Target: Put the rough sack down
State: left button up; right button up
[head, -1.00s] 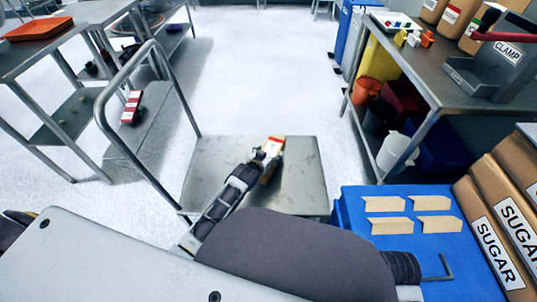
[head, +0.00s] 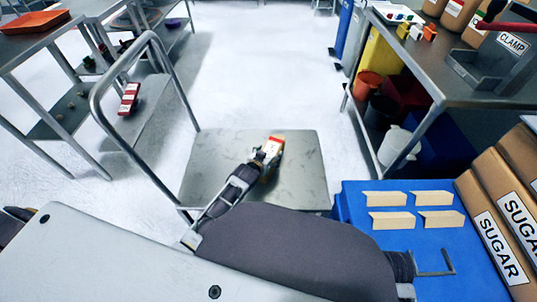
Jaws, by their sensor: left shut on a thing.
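A small tan packet with a red, white and yellow end (head: 274,147), which looks like the sack, is over the flat grey platform of a cart (head: 215,158), right of its middle. My left gripper (head: 262,156) is shut on it from the near left side. The gripper and my dark forearm hide part of the packet. I cannot tell whether its underside touches the platform.
The cart's tubular handle (head: 122,78) rises at the left. A blue surface (head: 353,205) with several tan angled pieces and sugar boxes (head: 490,240) stand at the right. A metal bench (head: 425,70) is behind them. Most of the platform around the packet is bare.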

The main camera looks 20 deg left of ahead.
pick_arm(q)
jog(key=shift+w+r, duration=0.1)
jog(key=o, duration=1.9)
jog(key=shift+c, duration=0.2)
